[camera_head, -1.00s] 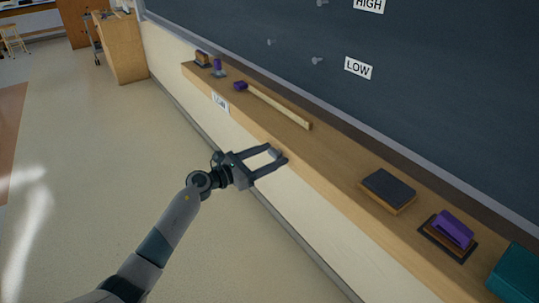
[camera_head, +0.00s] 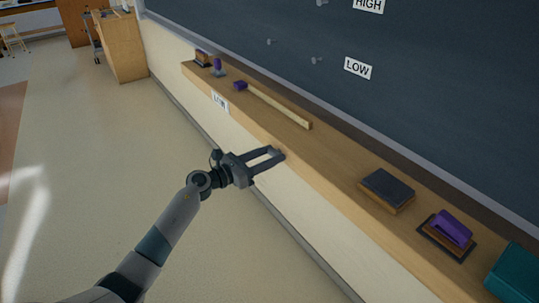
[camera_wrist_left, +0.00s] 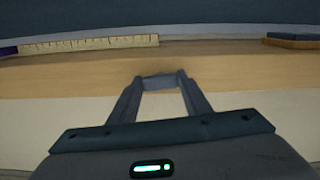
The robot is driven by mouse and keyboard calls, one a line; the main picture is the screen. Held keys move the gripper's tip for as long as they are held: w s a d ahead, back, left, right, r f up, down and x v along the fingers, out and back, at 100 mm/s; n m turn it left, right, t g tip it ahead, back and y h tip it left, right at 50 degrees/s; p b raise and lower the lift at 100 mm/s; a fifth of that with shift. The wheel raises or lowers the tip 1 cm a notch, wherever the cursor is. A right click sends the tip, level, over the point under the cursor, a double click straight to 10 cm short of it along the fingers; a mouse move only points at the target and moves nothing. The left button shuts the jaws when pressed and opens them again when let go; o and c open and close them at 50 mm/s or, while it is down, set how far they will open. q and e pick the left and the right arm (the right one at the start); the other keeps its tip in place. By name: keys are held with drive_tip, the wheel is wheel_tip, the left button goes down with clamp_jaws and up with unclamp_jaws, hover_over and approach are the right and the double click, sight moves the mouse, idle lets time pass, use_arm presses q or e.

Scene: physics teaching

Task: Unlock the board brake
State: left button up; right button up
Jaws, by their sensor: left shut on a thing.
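My left gripper (camera_head: 277,155) reaches the front edge of the wooden ledge under the board. Its fingers are closed on a small grey piece, which shows between the fingertips in the left wrist view (camera_wrist_left: 158,81). This piece sits against the ledge's front edge; no label marks it as the board brake. The dark board (camera_head: 440,90) stands behind the ledge, with LOW and HIGH labels on it. A small upright purple-topped part (camera_head: 217,65) stands at the ledge's far end. My right gripper is not in view.
The wooden ledge (camera_head: 335,160) carries a long pale ruler (camera_head: 280,107), a dark-topped eraser (camera_head: 387,188), a purple-topped block (camera_head: 452,229) and a teal box (camera_head: 515,273). A label (camera_head: 220,102) is on its front. The floor (camera_head: 110,180) to the left is clear.

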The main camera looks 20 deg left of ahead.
use_arm(q)
drive_tip(key=shift+r+n+p, duration=0.1)
drive_tip(key=shift+n+p, duration=0.45)
drive_tip(key=shift+n, duration=0.95)
drive_tip(key=n+p, duration=0.1)
drive_tip(key=n, duration=0.1)
drive_tip(key=shift+n+p, duration=0.3)
drive_tip(key=shift+n, duration=0.1)
drive_tip(key=shift+a+n+p, duration=0.1)
drive_tip(key=shift+n+p, duration=0.35)
drive_tip(key=shift+n, duration=0.45)
drive_tip(key=n+p, duration=0.2)
drive_tip(key=n, duration=0.3)
drive_tip(key=n+p, duration=0.1)
drive_tip(key=n, duration=0.2)
drive_tip(key=shift+f+n+p, duration=0.2)
drive_tip(key=shift+n+p, duration=0.15)
drive_tip(key=shift+n, duration=0.25)
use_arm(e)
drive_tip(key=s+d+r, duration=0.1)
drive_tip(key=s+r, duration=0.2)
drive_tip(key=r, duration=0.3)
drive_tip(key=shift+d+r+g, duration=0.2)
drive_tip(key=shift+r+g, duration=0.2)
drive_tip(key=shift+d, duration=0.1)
